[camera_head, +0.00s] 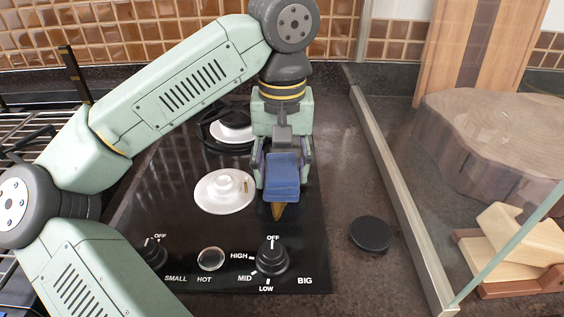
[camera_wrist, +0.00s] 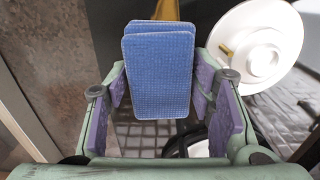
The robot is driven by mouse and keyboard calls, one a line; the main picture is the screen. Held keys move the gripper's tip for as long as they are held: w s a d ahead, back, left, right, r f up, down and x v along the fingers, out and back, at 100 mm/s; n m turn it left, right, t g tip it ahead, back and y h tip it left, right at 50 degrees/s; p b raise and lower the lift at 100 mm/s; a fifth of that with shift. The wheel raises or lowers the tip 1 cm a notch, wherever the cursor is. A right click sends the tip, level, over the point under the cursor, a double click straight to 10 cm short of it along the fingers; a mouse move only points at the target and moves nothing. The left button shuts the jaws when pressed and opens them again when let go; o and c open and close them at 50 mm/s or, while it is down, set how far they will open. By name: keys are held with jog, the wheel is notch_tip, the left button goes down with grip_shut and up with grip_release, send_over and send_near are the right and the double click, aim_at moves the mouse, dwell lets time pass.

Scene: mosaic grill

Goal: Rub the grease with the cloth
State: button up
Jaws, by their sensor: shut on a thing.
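The blue folded cloth (camera_head: 283,178) is between the fingers of my gripper (camera_head: 282,170), which is shut on it. The wrist view also shows the cloth (camera_wrist: 160,75), with its layers hanging past the fingertips. A brown-yellow grease patch (camera_head: 278,212) lies on the black cooktop (camera_head: 312,235), just in front of the cloth's lower edge. I cannot tell whether the cloth touches the grease.
A white burner (camera_head: 225,205) is close left of the cloth, and another burner (camera_head: 232,132) with a black grate is behind. A black knob (camera_head: 271,258) stands in front of the grease. A black disc (camera_head: 370,234) and a metal-railed glass panel (camera_head: 395,205) are to the right.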

aim_at(282, 156)
jog(key=shift+s+f+b, duration=0.2)
jog(key=shift+s+b, duration=0.1)
jog(key=shift+s, duration=1.55)
jog(key=shift+s+r, duration=0.1)
jog(key=shift+s, duration=1.1)
jog(key=shift+w+r, duration=0.15)
jog(key=shift+w, duration=2.95)
jog(key=shift+w+p, duration=0.55)
jog(key=shift+w, duration=0.95)
jog(key=shift+s+f+b, duration=0.2)
jog(key=shift+s+b, duration=0.2)
jog(key=shift+s, duration=1.55)
jog(key=shift+s+r, duration=0.2)
jog(key=shift+s, duration=2.4)
